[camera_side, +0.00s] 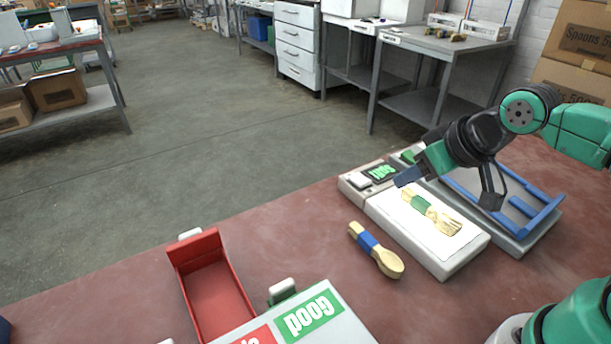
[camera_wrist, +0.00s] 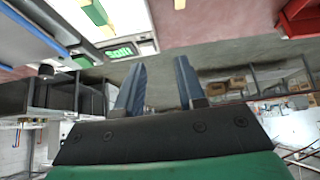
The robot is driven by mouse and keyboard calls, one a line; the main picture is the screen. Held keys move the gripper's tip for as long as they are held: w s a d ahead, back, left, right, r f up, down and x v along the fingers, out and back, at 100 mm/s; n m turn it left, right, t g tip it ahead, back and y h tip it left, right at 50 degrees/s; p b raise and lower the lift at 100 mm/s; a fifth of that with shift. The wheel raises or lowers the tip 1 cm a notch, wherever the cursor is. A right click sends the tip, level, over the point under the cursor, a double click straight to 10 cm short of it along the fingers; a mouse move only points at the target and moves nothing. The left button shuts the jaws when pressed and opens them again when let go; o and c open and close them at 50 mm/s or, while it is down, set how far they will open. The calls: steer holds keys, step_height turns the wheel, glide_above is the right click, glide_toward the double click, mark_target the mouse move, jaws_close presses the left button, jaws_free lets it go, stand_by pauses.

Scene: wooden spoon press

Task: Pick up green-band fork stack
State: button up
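The green-band fork stack (camera_side: 419,202) lies flat on the white plate of a scale (camera_side: 408,232) in the side view, its tines toward the right. In the wrist view, part of it with the green band (camera_wrist: 95,12) shows at the top left edge. My gripper (camera_side: 449,186) is above the scale, over and a little behind the fork stack. Its two dark fingers are spread apart with nothing between them, also in the wrist view (camera_wrist: 160,75). The fingers are clear of the stack.
A blue-band spoon stack (camera_side: 376,252) lies on the red table left of the scale. A blue-railed holder (camera_side: 535,212) stands at the right. A red tray (camera_side: 214,292) and a sign marked "Good" (camera_side: 308,316) are at the front left.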

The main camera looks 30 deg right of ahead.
steer(key=o, duration=0.3)
steer(key=shift+o, duration=0.2)
steer(key=g, duration=0.5)
glide_above(431, 206)
steer(key=f, duration=0.4)
steer(key=shift+s, duration=0.35)
steer(key=shift+d+f+g, duration=0.1)
steer(key=shift+f+g, duration=0.2)
steer(key=shift+f, duration=0.2)
steer(key=shift+w+f, duration=0.2)
steer(key=shift+f, duration=1)
steer(key=shift+w+f, duration=0.15)
steer(key=shift+f, duration=1.05)
